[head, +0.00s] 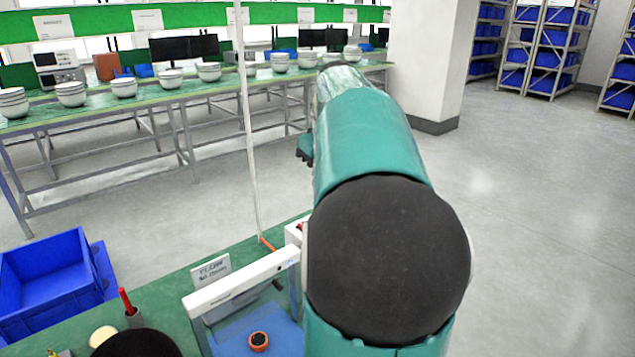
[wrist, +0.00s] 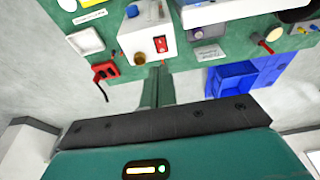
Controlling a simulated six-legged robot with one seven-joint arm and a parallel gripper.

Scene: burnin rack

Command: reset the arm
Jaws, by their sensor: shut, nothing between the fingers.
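My arm stretches up through the middle of the head view, teal with a large black joint, and hides what lies behind it. My gripper (wrist: 159,72) shows in the wrist view as two narrow green fingers close together, extending from a dark bar on a teal hand. It is shut and empty. Behind its tips lies a green bench top with a white box (wrist: 145,35) carrying a red switch. From this view I cannot tell whether the fingertips touch anything. In the head view, the fingers cannot be made out.
A blue bin (head: 45,270) stands left of the near green bench. A white frame (head: 240,280) stands over a blue mat (head: 270,335) beside my arm. A thin pole (head: 247,130) rises behind. A long bench (head: 110,110) with bowls runs along the back. Open floor (head: 540,190) lies right.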

